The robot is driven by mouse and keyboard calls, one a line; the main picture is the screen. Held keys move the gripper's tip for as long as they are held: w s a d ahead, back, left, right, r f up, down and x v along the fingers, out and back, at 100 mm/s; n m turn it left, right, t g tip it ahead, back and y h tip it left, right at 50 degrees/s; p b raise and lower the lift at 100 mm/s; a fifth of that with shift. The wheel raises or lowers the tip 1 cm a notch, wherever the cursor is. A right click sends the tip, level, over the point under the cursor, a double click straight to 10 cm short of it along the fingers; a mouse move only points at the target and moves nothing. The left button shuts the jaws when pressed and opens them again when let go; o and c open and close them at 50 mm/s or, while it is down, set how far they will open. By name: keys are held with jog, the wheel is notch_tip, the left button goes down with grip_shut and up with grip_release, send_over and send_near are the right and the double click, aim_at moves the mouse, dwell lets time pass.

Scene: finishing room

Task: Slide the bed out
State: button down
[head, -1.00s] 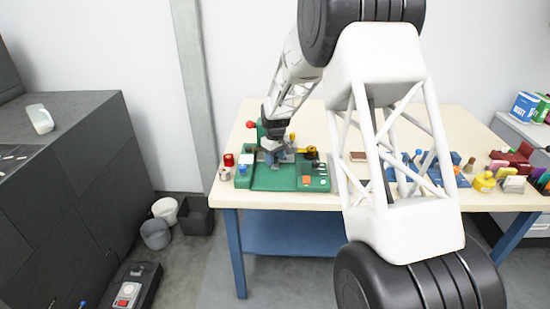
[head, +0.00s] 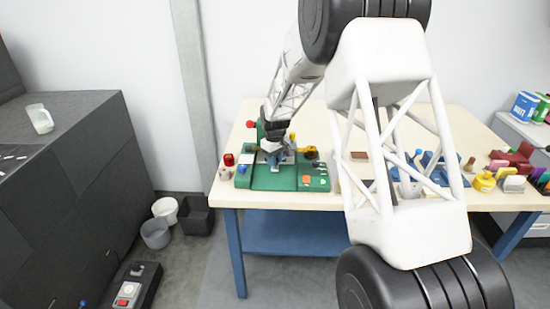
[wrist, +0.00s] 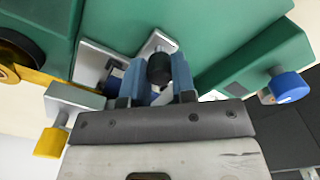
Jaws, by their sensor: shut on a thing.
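A green machine (head: 258,180) stands on the left part of the table. In the wrist view its green body (wrist: 225,30) fills the upper part, with a metal plate (wrist: 88,62) that seems to belong to the bed. My gripper (head: 279,160) is over the machine, pointing down. In the wrist view my gripper's blue fingers (wrist: 159,75) are shut on a round black knob (wrist: 159,67) by the metal parts. The gripper and arm hide much of the bed in the head view, so how far out it stands cannot be told.
The wooden table (head: 300,201) has a blue frame. A red-topped item (head: 228,160) stands left of the machine. In the wrist view a blue knob (wrist: 289,87) and a yellow knob (wrist: 50,141) flank my gripper. Yellow and red items (head: 485,182) crowd the table's right end.

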send_over(274, 186)
jog(key=shift+w, duration=0.4)
jog(key=shift+s, duration=0.35)
jog(key=c, duration=0.9)
grip_release()
jog(key=shift+a, duration=0.1)
jog(key=shift+r, duration=0.15)
jog(key=shift+r, duration=3.7)
jog(key=shift+r, duration=0.1)
